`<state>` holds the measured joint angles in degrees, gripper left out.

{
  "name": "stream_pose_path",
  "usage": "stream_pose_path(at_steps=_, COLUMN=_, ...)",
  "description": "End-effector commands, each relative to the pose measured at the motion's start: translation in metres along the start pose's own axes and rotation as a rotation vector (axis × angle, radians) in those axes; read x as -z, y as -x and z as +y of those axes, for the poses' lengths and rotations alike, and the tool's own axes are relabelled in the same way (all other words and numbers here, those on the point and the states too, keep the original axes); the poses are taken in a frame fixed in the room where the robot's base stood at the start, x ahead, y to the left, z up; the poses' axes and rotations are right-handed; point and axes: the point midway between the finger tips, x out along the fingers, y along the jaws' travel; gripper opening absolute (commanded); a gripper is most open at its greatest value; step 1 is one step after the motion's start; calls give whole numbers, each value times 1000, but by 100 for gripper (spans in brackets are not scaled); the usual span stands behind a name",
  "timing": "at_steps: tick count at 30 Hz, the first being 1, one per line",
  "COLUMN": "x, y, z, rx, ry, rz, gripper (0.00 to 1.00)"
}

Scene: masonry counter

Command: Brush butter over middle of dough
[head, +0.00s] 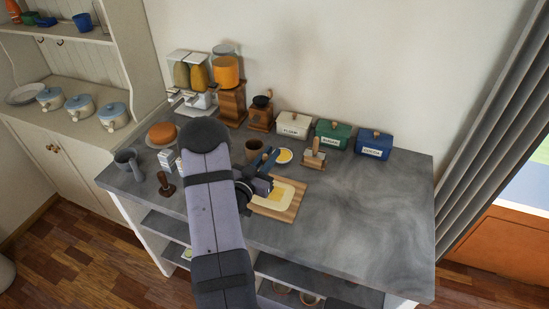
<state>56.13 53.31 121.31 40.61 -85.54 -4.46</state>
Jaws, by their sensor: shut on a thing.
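The pale dough (286,203) lies flat on a wooden board (293,212) near the middle of the counter, with a yellower patch on its middle. A small white dish of yellow butter (284,156) stands behind the board. My gripper (268,188) is low over the left part of the dough. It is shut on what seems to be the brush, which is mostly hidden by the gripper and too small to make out. I cannot tell whether its tip touches the dough. My arm hides the counter left of the board.
A wooden-handled holder (315,158) and a brown cup (254,149) stand behind the board. White (293,125), green (332,135) and blue (373,144) lidded boxes line the wall. A grinder (261,114) is at their left. The right side of the grey counter (370,215) is clear.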

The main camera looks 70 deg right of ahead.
Motion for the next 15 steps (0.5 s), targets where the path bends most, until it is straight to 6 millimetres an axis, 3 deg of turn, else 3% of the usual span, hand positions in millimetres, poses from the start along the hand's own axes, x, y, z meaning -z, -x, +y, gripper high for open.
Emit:
stream_pose_path(at_steps=1, x=17, y=0, z=0, rx=0, ry=-4, rz=6, gripper=0)
stream_pose_path(at_steps=15, x=58, y=0, z=1, rx=0, ry=-3, rz=6, gripper=0)
